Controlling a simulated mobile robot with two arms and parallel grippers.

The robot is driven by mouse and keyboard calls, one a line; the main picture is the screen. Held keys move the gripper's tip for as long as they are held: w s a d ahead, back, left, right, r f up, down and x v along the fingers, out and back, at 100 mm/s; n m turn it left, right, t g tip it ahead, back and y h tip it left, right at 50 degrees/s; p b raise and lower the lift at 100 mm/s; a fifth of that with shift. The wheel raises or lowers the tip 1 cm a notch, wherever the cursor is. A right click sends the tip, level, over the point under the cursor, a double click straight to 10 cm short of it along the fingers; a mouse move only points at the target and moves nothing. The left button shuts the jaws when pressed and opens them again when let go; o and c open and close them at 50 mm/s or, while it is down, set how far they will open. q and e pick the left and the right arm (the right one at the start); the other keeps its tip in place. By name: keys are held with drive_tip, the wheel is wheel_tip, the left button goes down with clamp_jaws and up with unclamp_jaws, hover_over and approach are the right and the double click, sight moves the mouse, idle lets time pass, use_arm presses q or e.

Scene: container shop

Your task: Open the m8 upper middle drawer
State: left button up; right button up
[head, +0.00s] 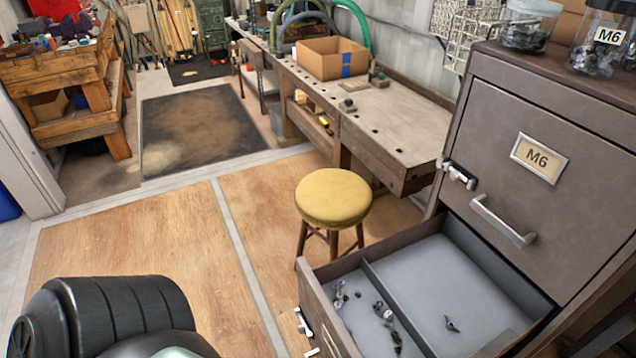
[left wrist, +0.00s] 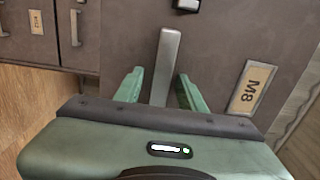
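In the left wrist view a brown drawer front (left wrist: 225,40) carries an M8 label (left wrist: 251,87) and a grey bar handle (left wrist: 165,60). My left gripper (left wrist: 160,80) has its two green fingers apart, one on each side of the handle, the right one closer to it. I cannot tell whether they touch it. In the head view a drawer (head: 400,303) below the M6 drawer (head: 520,175) stands pulled out; its label faces away. My left gripper and my right gripper are outside the head view.
The open drawer holds small dark parts in a divided tray. A yellow stool (head: 333,199) stands just beyond it. A workbench (head: 395,125) runs along the right wall. Jars (head: 530,25) stand on the cabinet. The wooden floor at left is clear.

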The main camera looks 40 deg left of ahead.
use_arm(q)
drive_tip(key=b+v, duration=0.1)
drive_tip(key=v, duration=0.6)
drive_tip(key=shift+s+a+b, duration=0.15)
drive_tip(key=shift+s+b, duration=0.2)
drive_tip(key=shift+b, duration=0.05)
